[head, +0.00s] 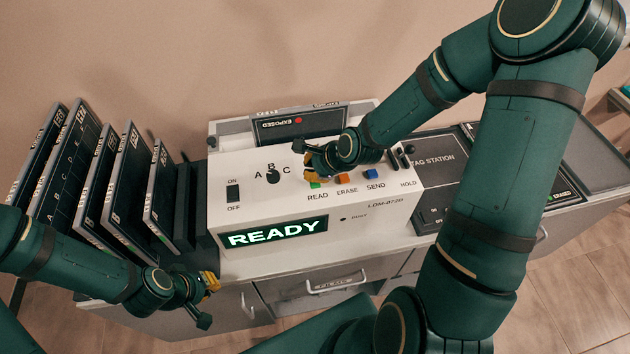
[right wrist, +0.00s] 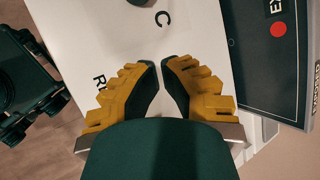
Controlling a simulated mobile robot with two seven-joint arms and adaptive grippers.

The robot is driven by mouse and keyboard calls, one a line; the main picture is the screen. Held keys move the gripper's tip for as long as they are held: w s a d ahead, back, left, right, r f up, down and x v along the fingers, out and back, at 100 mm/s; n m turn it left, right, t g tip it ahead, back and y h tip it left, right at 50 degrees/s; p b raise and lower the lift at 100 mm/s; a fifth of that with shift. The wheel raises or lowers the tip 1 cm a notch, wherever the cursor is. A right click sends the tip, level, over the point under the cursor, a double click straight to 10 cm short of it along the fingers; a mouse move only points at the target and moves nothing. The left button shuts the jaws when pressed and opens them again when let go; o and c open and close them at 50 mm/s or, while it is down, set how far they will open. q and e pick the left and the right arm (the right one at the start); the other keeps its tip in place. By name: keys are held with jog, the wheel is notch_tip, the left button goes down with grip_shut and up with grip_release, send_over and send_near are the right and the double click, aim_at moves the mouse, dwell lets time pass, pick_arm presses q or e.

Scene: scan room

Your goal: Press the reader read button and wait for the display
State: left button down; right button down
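The white reader (head: 240,185) stands on a cabinet, its lit display (head: 273,234) showing "READY" in light letters on dark green. The green READ button (head: 315,185) shows partly, just below my right gripper (head: 312,172). In the right wrist view, the yellow fingers of this gripper (right wrist: 161,66) are nearly together, with a thin gap and nothing between them. They are above the reader's white top and hide the button there. I cannot tell whether they touch it. My left gripper (head: 208,300) is in front of the cabinet, fingers apart and empty.
An orange ERASE button (head: 343,178) and a blue SEND button (head: 371,173) sit right of READ. A dial (head: 273,176) and an ON/OFF switch (head: 233,193) are to the left. Several upright dark cassettes (head: 125,190) stand left. The tag station (head: 440,165) stands right.

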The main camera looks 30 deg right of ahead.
jog(key=shift+f, duration=0.2)
dwell(0.6)
jog(key=shift+f+b, duration=0.25)
jog(key=shift+b, duration=0.1)
jog(key=shift+f+b, duration=0.4)
jog(key=shift+f, duration=0.1)
dwell(0.7)
jog(key=shift+r, duration=0.15)
jog(key=shift+r+p, duration=0.75)
jog(key=shift+r, duration=0.05)
notch_tip(320, 180, up, 5)
jog(key=p, duration=0.4)
dwell(0.9)
